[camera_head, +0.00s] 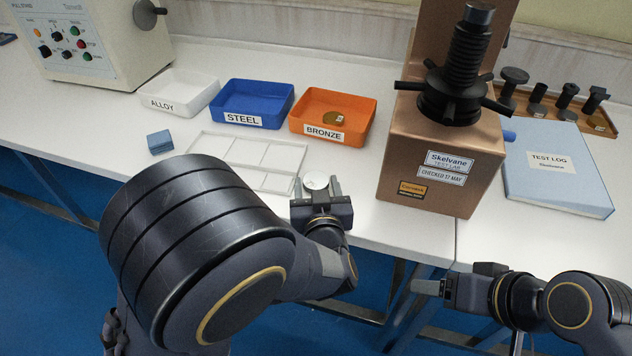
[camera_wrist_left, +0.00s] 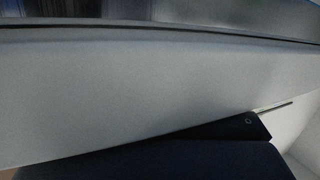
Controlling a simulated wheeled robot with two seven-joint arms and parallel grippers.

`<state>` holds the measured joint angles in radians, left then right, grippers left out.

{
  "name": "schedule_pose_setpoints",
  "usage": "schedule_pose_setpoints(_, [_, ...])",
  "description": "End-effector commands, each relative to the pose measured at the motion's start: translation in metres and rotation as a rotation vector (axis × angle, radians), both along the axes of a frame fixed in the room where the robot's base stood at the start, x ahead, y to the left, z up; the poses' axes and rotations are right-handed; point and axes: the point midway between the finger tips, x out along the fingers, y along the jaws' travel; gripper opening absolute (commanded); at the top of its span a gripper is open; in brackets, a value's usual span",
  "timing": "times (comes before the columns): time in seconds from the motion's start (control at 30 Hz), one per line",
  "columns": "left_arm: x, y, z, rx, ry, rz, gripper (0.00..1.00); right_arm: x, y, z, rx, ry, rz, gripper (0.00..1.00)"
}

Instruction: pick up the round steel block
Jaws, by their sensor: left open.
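The round steel block (camera_head: 316,181), a pale silver disc, lies on the white bench near its front edge, just in front of the white divided tray. My left gripper (camera_head: 317,187) is open, with one finger on each side of the disc in the head view. I cannot tell whether the fingers touch it. My right gripper (camera_head: 427,287) is in front of the bench edge, and its jaw opening cannot be made out. The left wrist view shows a plain pale surface and dark parts at the bottom; no disc can be made out there.
The divided tray (camera_head: 222,150) lies behind the left gripper. White ALLOY, blue STEEL (camera_head: 243,121) and orange BRONZE (camera_head: 324,136) trays stand further back, a bronze disc in the last. A blue-grey block (camera_head: 160,142) lies left. A copper-coloured tester (camera_head: 440,158) stands close right, beside a blue binder (camera_head: 555,185).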

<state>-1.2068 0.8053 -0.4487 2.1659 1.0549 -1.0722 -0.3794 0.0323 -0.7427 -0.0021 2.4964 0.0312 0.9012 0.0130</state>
Motion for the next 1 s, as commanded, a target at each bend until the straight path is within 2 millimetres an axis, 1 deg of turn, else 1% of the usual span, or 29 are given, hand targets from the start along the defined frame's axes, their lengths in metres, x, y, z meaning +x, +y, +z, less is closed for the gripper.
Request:
schedule_pose_setpoints(0.2, [0.001, 0.0, 0.0, 0.0, 0.0, -0.001, 0.56, 0.0, 0.0, 0.0, 0.0, 0.0, 0.0, 0.72])
schedule_pose_setpoints(0.5, [0.001, 0.0, 0.001, 0.0, -0.001, -0.001, 0.17, 0.0, 0.0, 0.0, 0.0, 0.0, 0.0, 0.72])
schedule_pose_setpoints(0.53, [0.001, 0.0, 0.001, 0.0, -0.001, -0.001, 0.14, 0.0, 0.0, 0.0, 0.0, 0.0, 0.0, 0.72])
schedule_pose_setpoints(0.7, [0.001, 0.0, 0.001, -0.001, -0.001, -0.001, 0.14, 0.0, 0.0, 0.0, 0.0, 0.0, 0.0, 0.72])
schedule_pose_setpoints(0.83, [0.001, 0.0, 0.006, -0.002, -0.002, -0.001, 0.14, 0.0, 0.0, 0.003, 0.0, 0.0, 0.0, 0.72])
schedule_pose_setpoints(0.97, [0.001, 0.0, 0.019, -0.003, -0.002, -0.001, 0.14, 0.0, 0.0, 0.008, 0.0, 0.0, 0.0, 0.72])
schedule_pose_setpoints(1.0, [0.001, 0.0, 0.026, -0.005, -0.003, -0.001, 0.14, 0.0, 0.0, 0.011, 0.0, 0.0, 0.0, 0.72])
